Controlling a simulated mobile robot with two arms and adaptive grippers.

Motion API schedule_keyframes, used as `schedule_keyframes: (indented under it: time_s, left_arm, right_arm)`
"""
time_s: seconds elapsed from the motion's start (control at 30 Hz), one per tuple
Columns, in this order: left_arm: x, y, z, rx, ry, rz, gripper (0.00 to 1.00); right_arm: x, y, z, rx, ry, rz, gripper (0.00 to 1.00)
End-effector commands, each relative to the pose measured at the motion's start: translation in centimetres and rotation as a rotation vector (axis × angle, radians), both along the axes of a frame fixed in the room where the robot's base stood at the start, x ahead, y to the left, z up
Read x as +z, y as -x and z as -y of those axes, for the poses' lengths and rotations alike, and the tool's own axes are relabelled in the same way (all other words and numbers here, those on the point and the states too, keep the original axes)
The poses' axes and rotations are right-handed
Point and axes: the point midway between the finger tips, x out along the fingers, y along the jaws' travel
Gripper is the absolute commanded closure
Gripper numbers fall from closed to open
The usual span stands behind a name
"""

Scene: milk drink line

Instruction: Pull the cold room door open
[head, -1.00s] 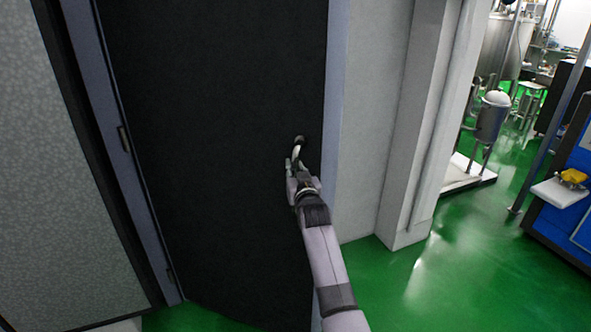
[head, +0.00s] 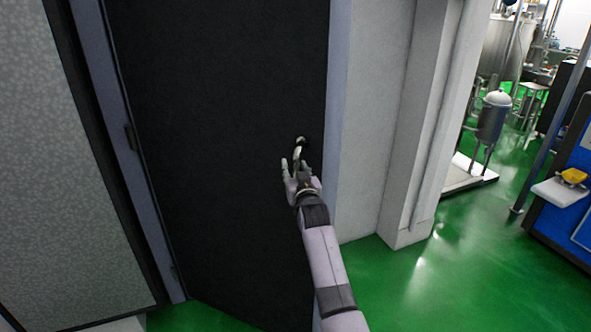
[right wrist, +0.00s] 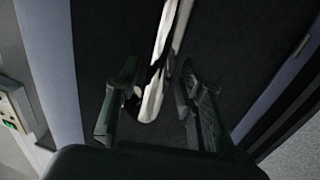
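The cold room door (head: 215,120) is a tall dark panel with hinges on its left side. I cannot tell whether it stands slightly ajar. Its curved metal handle (head: 300,146) sits near the right edge. My right gripper (head: 294,167) is at the handle with its fingers apart. In the right wrist view the pale handle (right wrist: 153,95) runs between the two open fingers of my right gripper (right wrist: 158,100), with gaps on both sides. My left gripper is not in view.
A blue-grey frame (head: 337,90) and pale wall (head: 370,110) stand right of the door. A grey speckled panel (head: 60,190) is at the left. Green floor (head: 400,285) is clear at the lower right. A blue machine (head: 575,215) stands at the far right.

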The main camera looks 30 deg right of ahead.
Motion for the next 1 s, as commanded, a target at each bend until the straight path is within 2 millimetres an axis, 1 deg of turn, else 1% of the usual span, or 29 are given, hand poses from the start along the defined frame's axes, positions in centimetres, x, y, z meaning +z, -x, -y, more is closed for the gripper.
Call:
schedule_keyframes:
  time_s: [0.33,0.47,0.57,0.8,1.0]
  left_arm:
    - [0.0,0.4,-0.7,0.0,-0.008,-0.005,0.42]
    - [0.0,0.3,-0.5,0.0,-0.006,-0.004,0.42]
    - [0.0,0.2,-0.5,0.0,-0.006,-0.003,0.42]
    - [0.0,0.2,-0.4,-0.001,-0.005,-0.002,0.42]
    - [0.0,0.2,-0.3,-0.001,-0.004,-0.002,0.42]
  right_arm:
    - [-0.3,0.1,0.0,0.0,-0.001,-0.005,0.6]
    - [-0.4,1.0,-0.3,0.0,-0.001,-0.006,0.6]
    - [-0.4,2.3,-0.8,0.0,-0.002,-0.006,0.6]
    - [-0.4,6.8,-2.1,0.0,-0.001,-0.005,0.6]
    - [-0.3,9.9,-3.1,0.001,-0.001,-0.004,0.6]
